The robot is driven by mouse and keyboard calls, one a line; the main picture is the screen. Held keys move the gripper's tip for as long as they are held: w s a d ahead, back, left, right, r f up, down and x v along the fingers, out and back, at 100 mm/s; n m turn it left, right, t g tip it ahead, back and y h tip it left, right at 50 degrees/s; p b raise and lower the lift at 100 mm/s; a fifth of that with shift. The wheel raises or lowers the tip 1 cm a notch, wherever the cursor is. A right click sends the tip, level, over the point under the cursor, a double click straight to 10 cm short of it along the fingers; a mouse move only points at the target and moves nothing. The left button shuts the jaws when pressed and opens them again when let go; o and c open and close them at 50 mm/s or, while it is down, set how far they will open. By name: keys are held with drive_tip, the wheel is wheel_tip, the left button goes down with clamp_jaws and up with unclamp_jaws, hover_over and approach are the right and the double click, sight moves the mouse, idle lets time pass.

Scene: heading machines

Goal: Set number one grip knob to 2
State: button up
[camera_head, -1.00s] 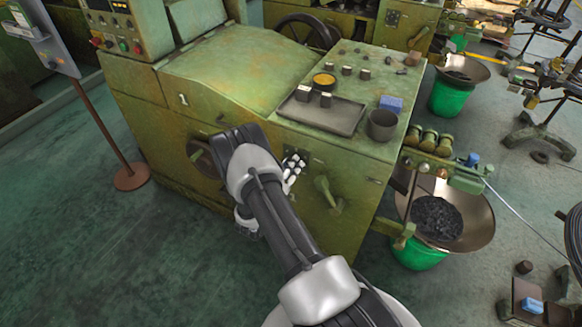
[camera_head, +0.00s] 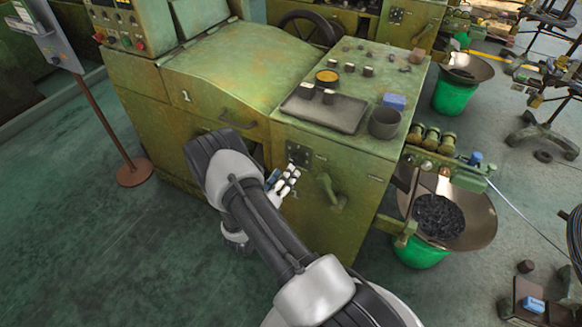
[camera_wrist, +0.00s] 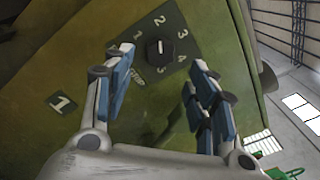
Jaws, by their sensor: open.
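The grip knob (camera_wrist: 158,48) is a small black round knob with a white mark, on a dark dial plate (camera_wrist: 182,46) numbered 1 to 5 on the green machine. The white mark is small, and I cannot tell surely which number it points to. A plate with a "1" (camera_wrist: 62,102) sits to the lower left of the dial. My gripper (camera_wrist: 164,62) is open and empty; its blue-padded fingers show either side of the knob, apparently short of it. In the head view my gripper (camera_head: 284,181) is just below the dark dial panel (camera_head: 299,154).
A grey tray (camera_head: 322,113), a blue block (camera_head: 394,102) and a dark cup (camera_head: 384,123) are on top.

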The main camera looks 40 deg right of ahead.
drive_tip(key=shift+v, duration=2.8)
